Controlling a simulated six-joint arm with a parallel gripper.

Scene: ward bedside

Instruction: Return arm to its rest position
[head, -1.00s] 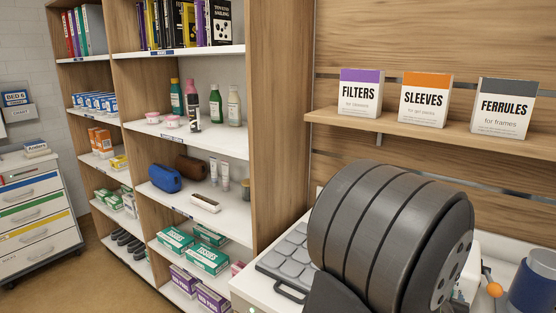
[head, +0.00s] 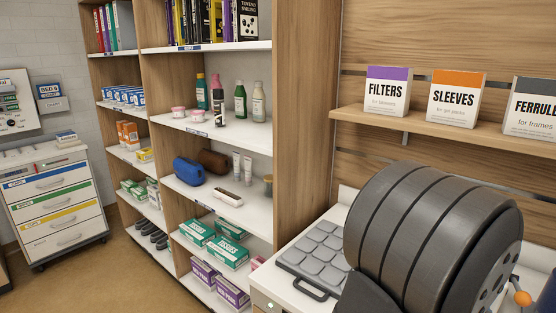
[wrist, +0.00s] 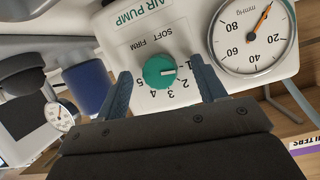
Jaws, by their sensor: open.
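My arm (head: 430,240) fills the lower right of the head view as a large dark ribbed link. My gripper is not visible in the head view. In the wrist view my gripper (wrist: 160,95) has its two blue-grey fingers spread apart. A green knob (wrist: 159,71) on a white air pump panel (wrist: 190,30) shows in the gap between them. I see nothing held. Whether the fingers touch the panel cannot be told.
A pressure gauge (wrist: 252,34) sits beside the knob. A shelf unit (head: 222,130) with bottles and boxes stands at centre left. A ledge (head: 350,118) holds three labelled boxes. A drawer cart (head: 55,205) stands at left, with clear floor (head: 110,275) before the shelves.

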